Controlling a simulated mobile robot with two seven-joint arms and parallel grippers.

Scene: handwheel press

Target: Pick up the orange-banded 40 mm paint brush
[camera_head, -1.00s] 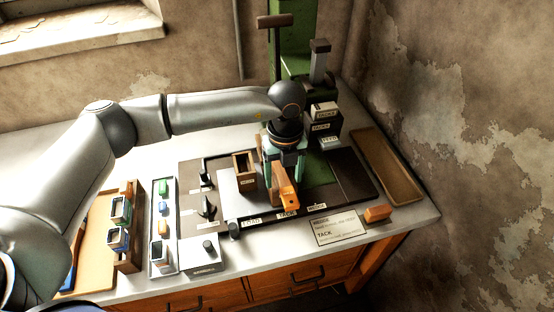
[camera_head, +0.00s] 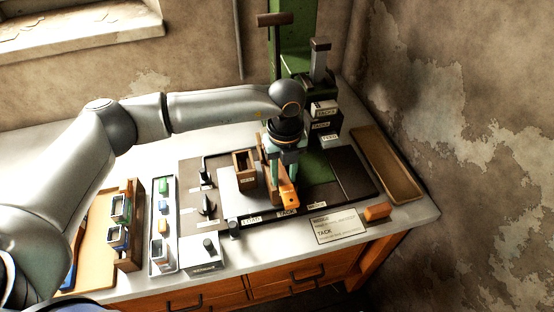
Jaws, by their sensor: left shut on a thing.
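My left gripper (camera_head: 284,172), with teal fingers, points down over the dark base plate in front of the green press. It is shut on an orange block-like thing (camera_head: 288,196), whose front end shows below the fingers. The fingers hide most of it, so I cannot make out bristles or a band width. I cannot tell whether it touches the plate. No brush can be clearly identified elsewhere. My right gripper is not in view.
An open wooden box (camera_head: 245,172) stands just left of the gripper. The green press column (camera_head: 290,45) rises behind. Labelled blocks (camera_head: 325,125) stand behind right. A tan tray (camera_head: 388,170) and orange block (camera_head: 377,212) lie right; a white parts tray (camera_head: 163,262) lies left.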

